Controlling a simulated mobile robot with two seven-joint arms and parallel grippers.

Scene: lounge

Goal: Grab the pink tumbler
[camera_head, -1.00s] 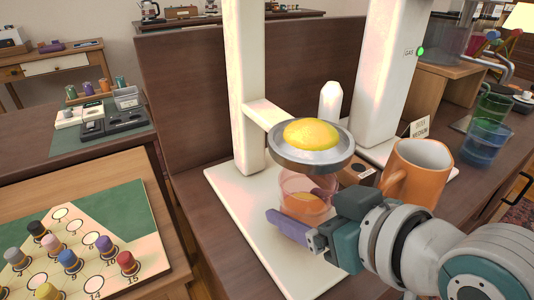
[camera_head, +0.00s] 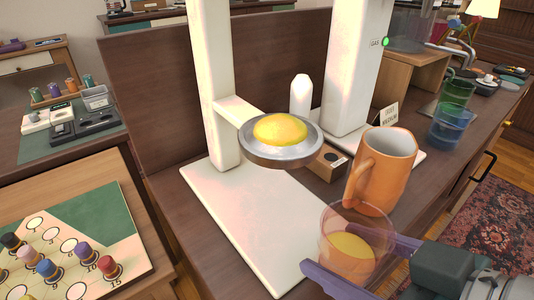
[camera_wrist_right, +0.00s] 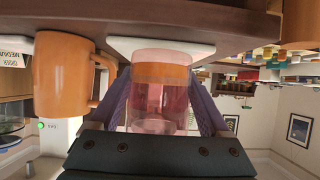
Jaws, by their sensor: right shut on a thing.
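The pink tumbler (camera_head: 356,238) is clear pink and upright, with yellow-orange contents low inside. My right gripper (camera_head: 350,268) is shut on it, with one purple finger on each side. In the right wrist view the tumbler (camera_wrist_right: 160,98) stands between the two purple fingers, and that view is upside down. In the head view it is in front of the orange mug, off the white base plate, near the counter's front edge. My left gripper is not in view.
An orange mug (camera_head: 383,172) stands close behind the tumbler. A white stand (camera_head: 250,222) holds a round metal plate with a yellow dome (camera_head: 280,130). Blue (camera_head: 446,130) and green cups stand at the back right. A peg board (camera_head: 110,240) lies left.

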